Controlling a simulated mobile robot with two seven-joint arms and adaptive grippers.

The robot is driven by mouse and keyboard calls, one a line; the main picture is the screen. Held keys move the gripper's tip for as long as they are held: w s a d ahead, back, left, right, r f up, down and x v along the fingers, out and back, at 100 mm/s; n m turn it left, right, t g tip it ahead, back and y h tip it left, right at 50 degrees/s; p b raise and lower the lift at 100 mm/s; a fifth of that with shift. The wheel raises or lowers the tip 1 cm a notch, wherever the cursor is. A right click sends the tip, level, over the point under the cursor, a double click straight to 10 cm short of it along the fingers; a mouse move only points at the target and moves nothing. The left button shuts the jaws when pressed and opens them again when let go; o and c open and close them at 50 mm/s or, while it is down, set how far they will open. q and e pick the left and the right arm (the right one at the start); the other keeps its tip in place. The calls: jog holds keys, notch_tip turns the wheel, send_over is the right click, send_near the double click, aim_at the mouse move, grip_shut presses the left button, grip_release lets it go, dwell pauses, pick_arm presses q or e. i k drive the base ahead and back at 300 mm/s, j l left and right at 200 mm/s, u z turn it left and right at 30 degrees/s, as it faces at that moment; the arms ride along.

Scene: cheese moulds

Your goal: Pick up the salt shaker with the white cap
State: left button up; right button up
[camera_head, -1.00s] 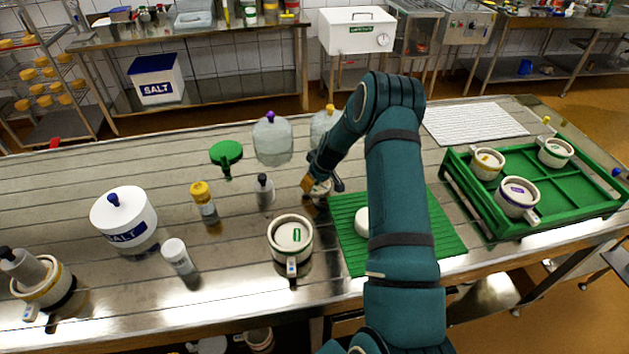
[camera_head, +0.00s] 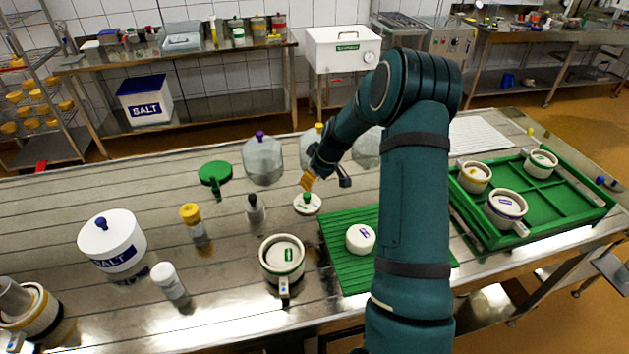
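The salt shaker with the white cap (camera_head: 168,281) stands upright on the steel table at front left. Nearby are a yellow-capped shaker (camera_head: 193,221) and a dark-capped one (camera_head: 255,210). My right gripper (camera_head: 326,182) is above the table, far to the right of and behind the white-capped shaker. Its fingers look apart with nothing between them. A white lid with a green knob (camera_head: 307,206) lies on the table just below it, apart from the fingers. My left gripper is not in view.
A salt tub (camera_head: 112,243) stands left of the shaker, and a mould with a green label (camera_head: 282,262) to its right. A green mat (camera_head: 340,270) bears a white cheese. A green tray (camera_head: 560,200) with several moulds is at right. Clear table surrounds the shaker.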

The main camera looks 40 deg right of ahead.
aim_at(164, 274)
jog(key=k+j, duration=0.35)
jog(key=j, duration=0.15)
jog(key=k+j, duration=0.4)
jog(key=j, duration=0.1)
